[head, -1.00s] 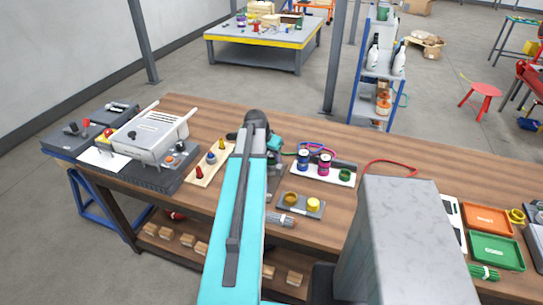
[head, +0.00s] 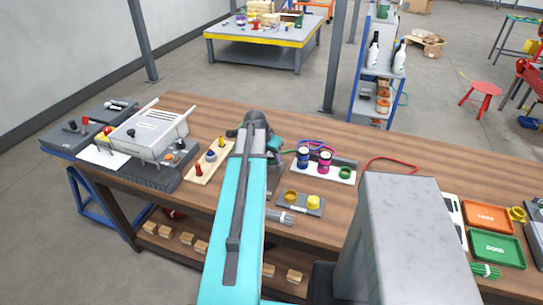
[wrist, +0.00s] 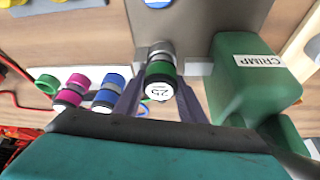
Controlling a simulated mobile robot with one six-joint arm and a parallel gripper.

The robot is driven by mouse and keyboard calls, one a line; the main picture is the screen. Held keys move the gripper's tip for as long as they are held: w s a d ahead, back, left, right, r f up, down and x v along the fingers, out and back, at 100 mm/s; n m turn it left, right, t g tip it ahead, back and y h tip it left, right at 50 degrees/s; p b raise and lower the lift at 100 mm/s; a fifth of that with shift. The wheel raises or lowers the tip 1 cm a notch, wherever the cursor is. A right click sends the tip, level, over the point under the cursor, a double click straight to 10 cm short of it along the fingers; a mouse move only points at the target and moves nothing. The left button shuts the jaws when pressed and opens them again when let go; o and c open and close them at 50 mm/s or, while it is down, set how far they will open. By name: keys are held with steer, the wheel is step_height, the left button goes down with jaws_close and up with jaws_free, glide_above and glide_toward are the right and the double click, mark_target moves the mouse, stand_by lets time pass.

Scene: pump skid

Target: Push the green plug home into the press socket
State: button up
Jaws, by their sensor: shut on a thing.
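The green plug (wrist: 161,79), with a grey band and a white end marked 25, is between the two fingers of my gripper (wrist: 160,88) in the wrist view. My gripper is shut on it. The plug's far end meets a silver ring (wrist: 160,48), apparently the press socket, in front of a grey plate. I cannot tell how deep it sits. A green block labelled CRIMP (wrist: 258,80) stands close to the right of the plug. In the head view my arm hides the plug and the socket.
A white rack (head: 322,172) holds a blue plug (head: 303,157), a magenta plug (head: 325,161) and an empty-looking green ring (head: 345,173). A wooden board with pegs (head: 209,163) and a grey machine (head: 150,135) stand left.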

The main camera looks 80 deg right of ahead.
steer(key=o, duration=1.2)
steer(key=shift+r, duration=0.1)
steer(key=shift+b+v, duration=1.5)
steer(key=shift+v, duration=5.3)
steer(key=shift+a, duration=0.1)
